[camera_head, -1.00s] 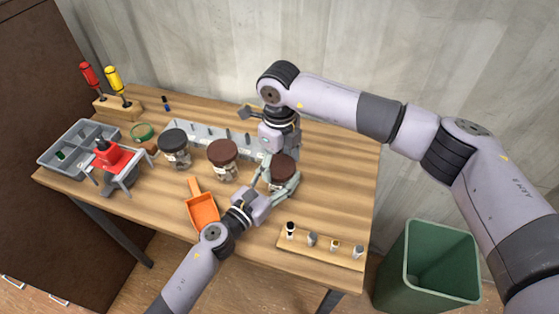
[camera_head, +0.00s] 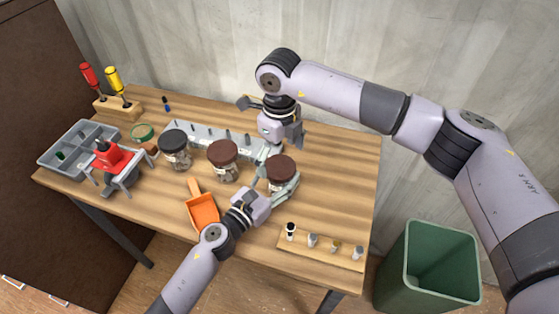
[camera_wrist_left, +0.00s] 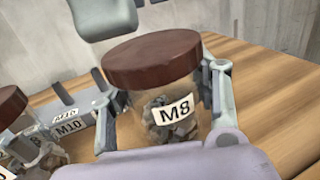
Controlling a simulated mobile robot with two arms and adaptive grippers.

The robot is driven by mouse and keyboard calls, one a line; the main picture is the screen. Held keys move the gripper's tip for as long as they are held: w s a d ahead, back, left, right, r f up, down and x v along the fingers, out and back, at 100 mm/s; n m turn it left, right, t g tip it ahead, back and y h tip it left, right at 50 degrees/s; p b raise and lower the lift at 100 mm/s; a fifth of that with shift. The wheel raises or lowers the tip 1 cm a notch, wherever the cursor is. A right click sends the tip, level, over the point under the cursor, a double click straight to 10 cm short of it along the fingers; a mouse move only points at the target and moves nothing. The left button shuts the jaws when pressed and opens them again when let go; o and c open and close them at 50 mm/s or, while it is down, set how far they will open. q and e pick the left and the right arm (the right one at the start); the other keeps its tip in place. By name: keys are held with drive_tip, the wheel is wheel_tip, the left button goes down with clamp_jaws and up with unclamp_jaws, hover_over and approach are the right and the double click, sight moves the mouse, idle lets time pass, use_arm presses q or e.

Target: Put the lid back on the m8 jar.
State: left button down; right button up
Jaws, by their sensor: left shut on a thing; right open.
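The M8 jar (camera_wrist_left: 165,115) is a clear jar with dark metal pieces inside and a white M8 label. A brown lid (camera_wrist_left: 152,58) sits on its mouth in the left wrist view and looks level; whether it is screwed down I cannot tell. The lid also shows in the head view (camera_head: 281,167). My left gripper (camera_head: 277,187) is shut around the jar's body, with one finger on each side in the left wrist view. My right gripper (camera_head: 270,118) is open and empty, behind and above the jar, clear of the lid.
A second brown-lidded jar (camera_head: 222,153) and a black-lidded jar (camera_head: 174,142) stand to the left. An orange scoop (camera_head: 203,208), a rack of small posts (camera_head: 325,247) and a red-topped stand (camera_head: 112,158) are on the table. A green bin (camera_head: 430,265) stands at the right.

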wheel_tip(320, 180, up, 9)
drive_tip(key=shift+r, duration=0.2)
use_arm(q)
drive_tip(key=c, duration=0.5)
unclamp_jaws()
drive_tip(key=shift+s+a, duration=0.35)
drive_tip(key=shift+s, duration=0.05)
drive_tip(key=v, duration=1.1)
